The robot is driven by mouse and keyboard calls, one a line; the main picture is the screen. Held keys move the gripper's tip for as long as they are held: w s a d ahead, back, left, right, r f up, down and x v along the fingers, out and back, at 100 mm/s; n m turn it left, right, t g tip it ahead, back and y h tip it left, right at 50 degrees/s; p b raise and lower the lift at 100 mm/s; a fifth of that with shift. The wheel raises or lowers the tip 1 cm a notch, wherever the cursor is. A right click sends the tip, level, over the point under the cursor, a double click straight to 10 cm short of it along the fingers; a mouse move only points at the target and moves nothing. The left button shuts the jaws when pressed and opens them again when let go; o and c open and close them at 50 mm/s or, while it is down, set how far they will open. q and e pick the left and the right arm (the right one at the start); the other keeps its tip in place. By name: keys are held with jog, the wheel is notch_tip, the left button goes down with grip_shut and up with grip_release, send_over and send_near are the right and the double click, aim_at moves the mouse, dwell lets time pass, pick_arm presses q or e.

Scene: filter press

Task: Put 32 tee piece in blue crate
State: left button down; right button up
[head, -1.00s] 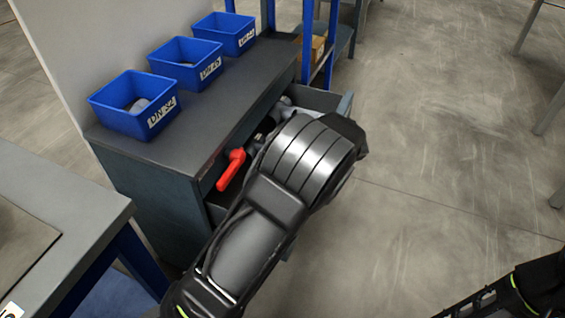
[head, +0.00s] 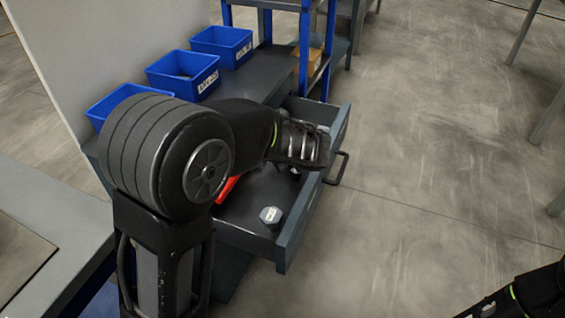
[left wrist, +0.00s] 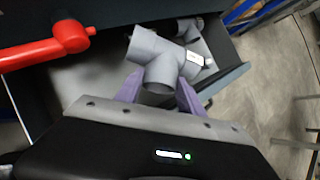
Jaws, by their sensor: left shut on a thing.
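A grey tee piece (left wrist: 152,52) with a small white label sits between the purple fingers of my left gripper (left wrist: 158,95) in the left wrist view. The gripper is shut on its near branch, above the open drawer. In the head view my left gripper (head: 308,146) reaches over the drawer's far part, and the tee is hidden there. Three blue crates stand in a row on the cabinet top: a near one (head: 98,112) partly behind my arm, a middle one (head: 165,84) and a far one (head: 206,48). Their labels are too small to read surely.
The open drawer (head: 292,240) holds a labelled grey fitting (head: 270,215), a red-handled part (left wrist: 40,50) and another grey fitting (left wrist: 188,27) beyond the tee. Blue shelf posts (head: 304,50) stand behind. A grey bench (head: 50,205) is at left; floor at right is clear.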

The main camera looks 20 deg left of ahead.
pick_arm(q)
jog(key=s+d+r+m+h+p, duration=0.1)
jog(key=d+r+m+h+p, duration=0.1)
jog(key=r+p, duration=0.6)
jog(key=s+d+r+m+t+h+p, duration=0.1)
jog(key=s+d+r+m+p, duration=0.1)
jog(key=r+p, duration=0.5)
jog(key=s+d+r+m+t+h+p, duration=0.1)
jog(key=d+r+m+h+p, duration=0.1)
jog(key=r+p, duration=0.6)
notch_tip(320, 180, up, 2)
jog(key=shift+s+r+m+h+p, duration=0.1)
jog(key=shift+s+m+h+p, duration=0.25)
jog(key=shift+m, duration=0.35)
jog(key=shift+d, duration=0.1)
jog(key=shift+w, duration=0.1)
